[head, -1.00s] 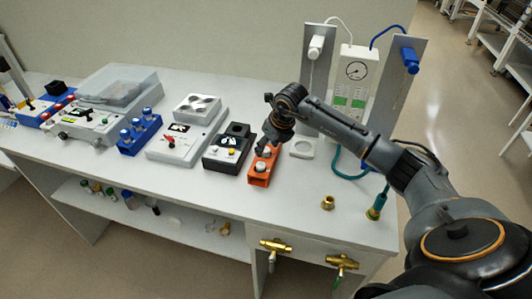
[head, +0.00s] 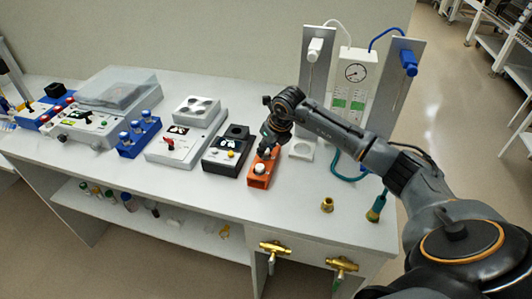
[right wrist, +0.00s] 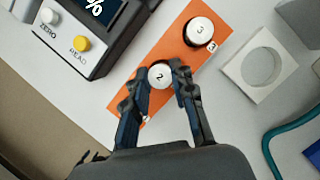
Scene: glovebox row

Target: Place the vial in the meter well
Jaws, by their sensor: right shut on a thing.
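An orange rack (head: 258,181) stands on the bench and also shows in the right wrist view (right wrist: 178,48). It holds white-capped vials. The vial marked 2 (right wrist: 160,75) is between the fingers of my right gripper (right wrist: 160,80), which is shut on it at the rack. The vial marked 3 (right wrist: 200,32) sits at one end of the rack. The meter (head: 226,155) is a dark box left of the rack, with a raised black well (head: 237,131) at its back. Its display and buttons show in the right wrist view (right wrist: 95,40). My left gripper is out of view.
A grey instrument (head: 185,140) and a blue vial rack (head: 138,137) stand left of the meter. A white ring holder (head: 301,149) sits right of the orange rack, near a teal hose and brass fitting (head: 327,204). The bench front is mostly clear.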

